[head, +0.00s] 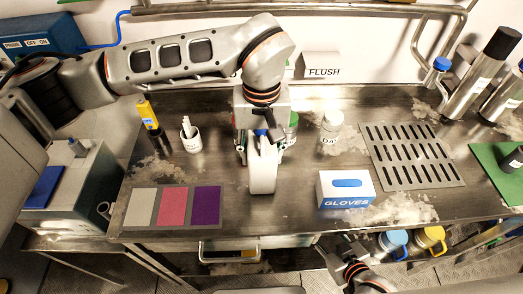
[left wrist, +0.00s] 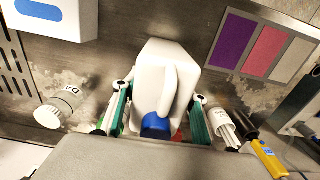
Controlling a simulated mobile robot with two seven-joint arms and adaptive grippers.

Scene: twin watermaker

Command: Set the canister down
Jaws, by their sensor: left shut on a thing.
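A white canister (head: 263,172) with a handle and a blue cap is held in my left gripper (head: 262,143), over the front middle of the metal bench (head: 285,215). In the left wrist view the canister (left wrist: 168,65) sits between the two green-padded fingers of the left gripper (left wrist: 158,110), with its blue cap (left wrist: 156,126) towards the camera. I cannot tell whether its base touches the bench. My right gripper (head: 338,250) is empty, its fingers apart, low in front of the bench edge.
Grey, pink and purple mats (head: 172,207) lie left of the canister. A gloves box (head: 346,190) stands to its right, with a white-capped jar (head: 331,125) behind. A white cup (head: 190,140) and yellow tool (head: 147,114) stand back left. A slotted drain (head: 410,155) is further right.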

